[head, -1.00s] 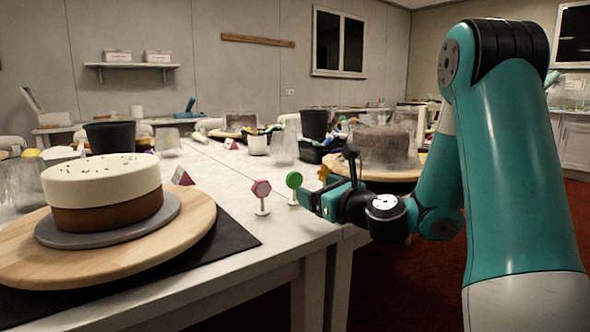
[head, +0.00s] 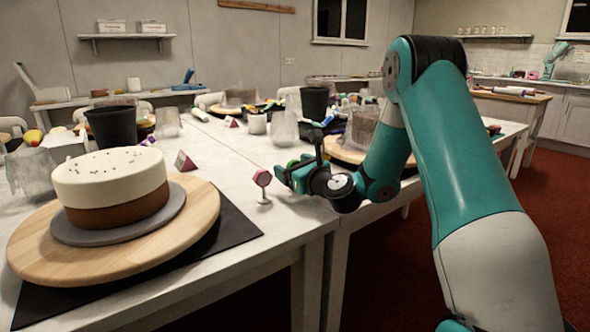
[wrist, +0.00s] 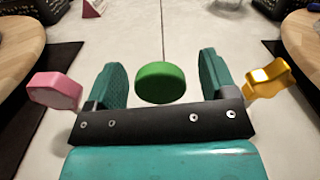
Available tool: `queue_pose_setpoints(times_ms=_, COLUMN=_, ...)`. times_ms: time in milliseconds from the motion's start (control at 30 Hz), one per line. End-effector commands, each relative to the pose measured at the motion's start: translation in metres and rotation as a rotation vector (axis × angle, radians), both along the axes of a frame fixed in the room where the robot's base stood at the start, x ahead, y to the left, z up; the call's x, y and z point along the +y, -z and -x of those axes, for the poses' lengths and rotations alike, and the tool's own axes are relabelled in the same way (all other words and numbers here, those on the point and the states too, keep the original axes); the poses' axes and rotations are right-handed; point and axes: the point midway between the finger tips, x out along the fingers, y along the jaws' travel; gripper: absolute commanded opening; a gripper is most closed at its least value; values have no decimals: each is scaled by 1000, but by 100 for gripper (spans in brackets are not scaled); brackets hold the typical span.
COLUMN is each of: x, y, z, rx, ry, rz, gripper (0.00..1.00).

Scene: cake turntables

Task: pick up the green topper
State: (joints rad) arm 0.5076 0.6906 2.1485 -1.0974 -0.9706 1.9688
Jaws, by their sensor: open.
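The green topper (wrist: 160,82) has a round green head and shows in the wrist view between the two open fingers of my gripper (wrist: 160,80). A gap shows on each side of the head, and the fingers do not appear to touch it. Its stem is hidden in the wrist view. In the head view my gripper (head: 285,176) is over the table near its front edge, and only a bit of green (head: 293,163) shows behind it.
A pink hexagonal topper (head: 263,178) stands just left of my gripper. A gold star-like topper (wrist: 268,78) is just right of it in the wrist view. A cake (head: 110,190) on a wooden turntable (head: 30,250) stands at the left. A black pot (head: 314,102) is farther back.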

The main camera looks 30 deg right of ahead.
Motion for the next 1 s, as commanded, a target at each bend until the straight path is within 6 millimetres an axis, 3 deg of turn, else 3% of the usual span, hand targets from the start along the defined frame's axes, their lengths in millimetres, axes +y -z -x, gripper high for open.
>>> queue_pose_setpoints(times_ms=67, x=0, y=0, z=0, rx=0, ry=0, rz=0, gripper=74)
queue_pose_setpoints(times_ms=200, x=0, y=0, z=0, rx=0, ry=0, rz=0, gripper=41)
queue_pose_setpoints(times_ms=300, x=0, y=0, z=0, rx=0, ry=0, rz=0, gripper=25)
queue_pose_setpoints(times_ms=767, x=0, y=-8, z=0, rx=-1, ry=0, rz=1, gripper=25)
queue_pose_setpoints(times_ms=867, x=0, y=-19, z=0, rx=-2, ry=-1, rz=2, gripper=25)
queue_pose_setpoints(times_ms=1000, x=1, y=-49, z=0, rx=-4, ry=-2, rz=3, gripper=25)
